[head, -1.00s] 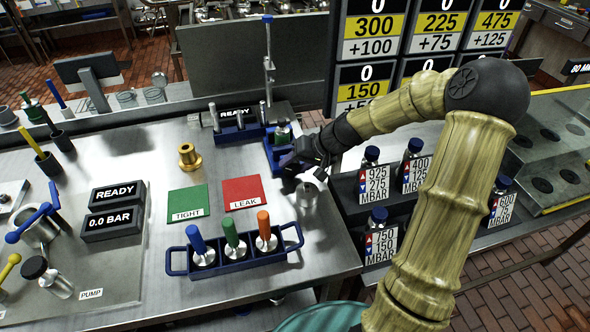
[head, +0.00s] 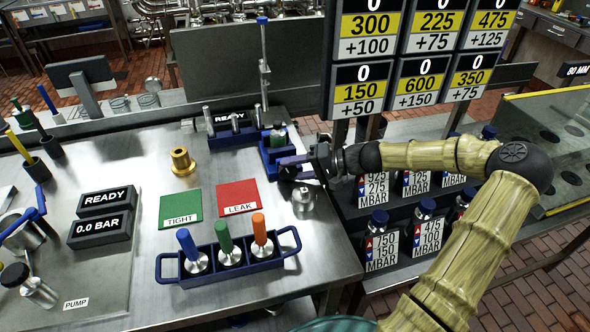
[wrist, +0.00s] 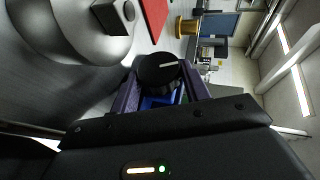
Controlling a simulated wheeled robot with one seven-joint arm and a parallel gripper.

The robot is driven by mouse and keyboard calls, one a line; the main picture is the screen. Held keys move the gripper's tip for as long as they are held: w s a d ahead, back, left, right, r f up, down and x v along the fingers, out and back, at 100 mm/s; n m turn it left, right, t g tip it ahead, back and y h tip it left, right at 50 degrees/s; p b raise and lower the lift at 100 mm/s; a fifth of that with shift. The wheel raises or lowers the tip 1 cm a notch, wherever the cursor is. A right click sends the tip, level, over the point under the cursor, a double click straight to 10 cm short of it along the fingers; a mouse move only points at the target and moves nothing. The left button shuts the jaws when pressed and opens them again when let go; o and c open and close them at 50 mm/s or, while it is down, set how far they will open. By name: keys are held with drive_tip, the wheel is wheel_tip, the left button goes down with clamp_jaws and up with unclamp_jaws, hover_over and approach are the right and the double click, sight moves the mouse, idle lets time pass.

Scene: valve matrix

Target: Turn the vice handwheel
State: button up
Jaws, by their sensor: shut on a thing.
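My gripper (head: 288,163) reaches in from the right at the vice's front. In the wrist view its two purple fingers (wrist: 160,88) stand on either side of the knob and are shut on it. In the head view the fingers and wrist hide the knob.
A metal cylinder (head: 303,203) stands just in front of my gripper, looming large in the wrist view (wrist: 75,30). A red LEAK mat (head: 238,194), a green TIGHT mat (head: 181,207) and a brass fitting (head: 182,161) lie left. A blue rack (head: 228,266) holds colored-handled tools in front.

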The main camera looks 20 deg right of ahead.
idle(0.3)
drive_tip(key=o, duration=1)
drive_tip(key=shift+f, duration=0.1)
drive_tip(key=shift+a+r+n+g+h+p, duration=0.15)
drive_tip(key=shift+h+p, duration=0.15)
drive_tip(key=shift+h, duration=0.25)
drive_tip(key=shift+d+r+n+g+h+p, duration=0.1)
drive_tip(key=shift+n+h+p, duration=0.15)
drive_tip(key=shift+h, duration=0.35)
drive_tip(key=shift+a+r+n+g+h+p, duration=0.15)
drive_tip(key=shift+h+p, duration=0.15)
drive_tip(key=shift+h, duration=0.25)
drive_tip(key=h+p, duration=0.1)
drive_tip(key=h, duration=0.1)
drive_tip(key=n+h+p, duration=0.1)
drive_tip(key=shift+a+r+p, duration=0.25)
drive_tip(key=shift+r+p, duration=0.1)
drive_tip(key=h+p, duration=0.2)
drive_tip(key=p, duration=0.1)
drive_tip(key=shift+a+r+h, duration=0.1)
drive_tip(key=shift+a+h, duration=0.1)
drive_tip(key=shift+h, duration=0.2)
drive_tip(key=h+p, duration=0.1)
drive_tip(key=p, duration=0.2)
drive_tip(key=shift+a+n+g+h+p, duration=0.15)
drive_tip(key=shift+n+g+h+p, duration=0.15)
drive_tip(key=shift+n+p, duration=0.1)
